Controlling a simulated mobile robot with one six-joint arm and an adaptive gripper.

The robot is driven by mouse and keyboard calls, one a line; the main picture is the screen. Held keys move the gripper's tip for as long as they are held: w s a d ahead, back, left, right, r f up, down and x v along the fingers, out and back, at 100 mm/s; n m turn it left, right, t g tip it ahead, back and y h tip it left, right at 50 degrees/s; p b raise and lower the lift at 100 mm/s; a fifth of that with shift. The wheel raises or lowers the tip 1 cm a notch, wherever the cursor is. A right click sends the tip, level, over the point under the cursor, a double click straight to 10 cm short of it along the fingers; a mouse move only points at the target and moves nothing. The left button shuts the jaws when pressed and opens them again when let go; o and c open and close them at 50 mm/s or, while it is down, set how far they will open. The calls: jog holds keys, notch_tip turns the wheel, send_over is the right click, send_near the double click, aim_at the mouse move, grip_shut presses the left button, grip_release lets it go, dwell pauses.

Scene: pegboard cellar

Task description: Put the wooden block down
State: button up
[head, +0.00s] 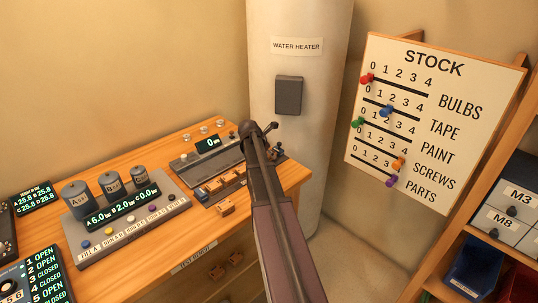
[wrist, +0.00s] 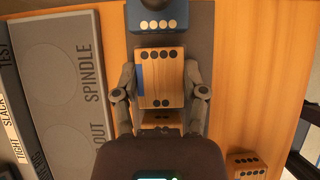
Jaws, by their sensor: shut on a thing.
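A wooden block (wrist: 160,85) with black dots and a blue patch on its left side sits between the two fingers of my gripper (wrist: 160,77) in the wrist view. The fingers close on it from left and right. In the head view my gripper is mostly hidden behind my own arm, and the held block cannot be made out. The block is over a dark strip; I cannot tell whether it touches it.
A blue dotted block (wrist: 157,18) lies just beyond the held one. Another wooden block (wrist: 160,119) is just nearer. A loose wooden block (head: 226,208) stands at the bench front, also in the wrist view (wrist: 245,167). A grey SPINDLE panel (wrist: 70,85) is left; a water heater (head: 297,70) stands behind.

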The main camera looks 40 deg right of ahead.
jog(key=shift+f, duration=0.2)
jog(key=o, duration=1.1)
jog(key=shift+r, duration=0.3)
jog(key=p+v, duration=0.3)
jog(key=v, duration=0.1)
jog(key=shift+r+p, duration=0.1)
jog(key=shift+p, duration=0.3)
jog(key=p+v, duration=0.6)
jog(key=v, duration=0.1)
jog(key=shift+a+r, duration=0.25)
